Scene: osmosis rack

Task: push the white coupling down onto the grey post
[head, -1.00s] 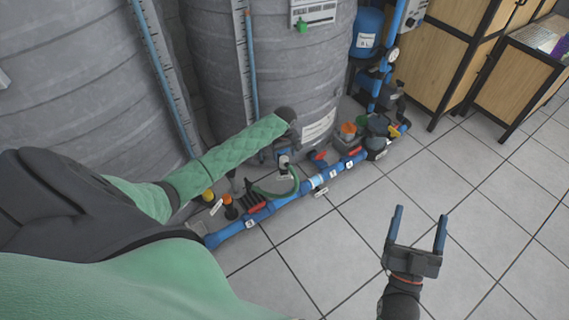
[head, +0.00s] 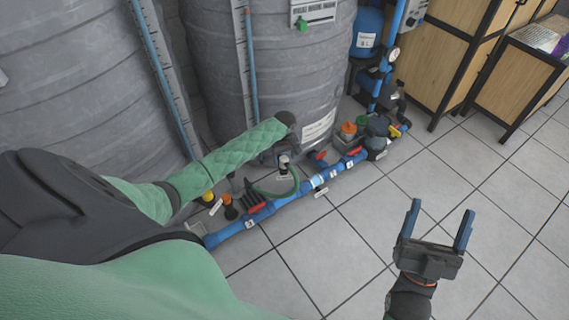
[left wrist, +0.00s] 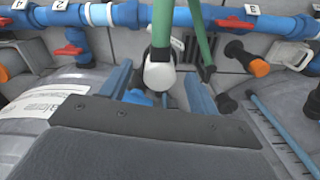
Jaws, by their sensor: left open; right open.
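The white coupling (left wrist: 159,72) sits at the end of a green hose (left wrist: 162,25) in the left wrist view. It also shows small in the head view (head: 284,159), low in front of the grey tank. My left gripper (left wrist: 160,90) is open, with one blue finger on each side of the coupling in the picture; I cannot tell whether they touch it. In the head view that gripper is mostly hidden by its own arm. I cannot make out the grey post; the coupling or gripper may hide it. My right gripper (head: 438,238) is open and empty above the floor tiles.
A blue pipe (head: 330,172) with red-handled valves and number tags runs along the tank's foot. Large grey tanks (head: 270,75) stand behind. An orange-capped fitting (left wrist: 260,68) is right of the coupling. Wooden cabinets (head: 440,60) stand at upper right. The right-hand floor is clear.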

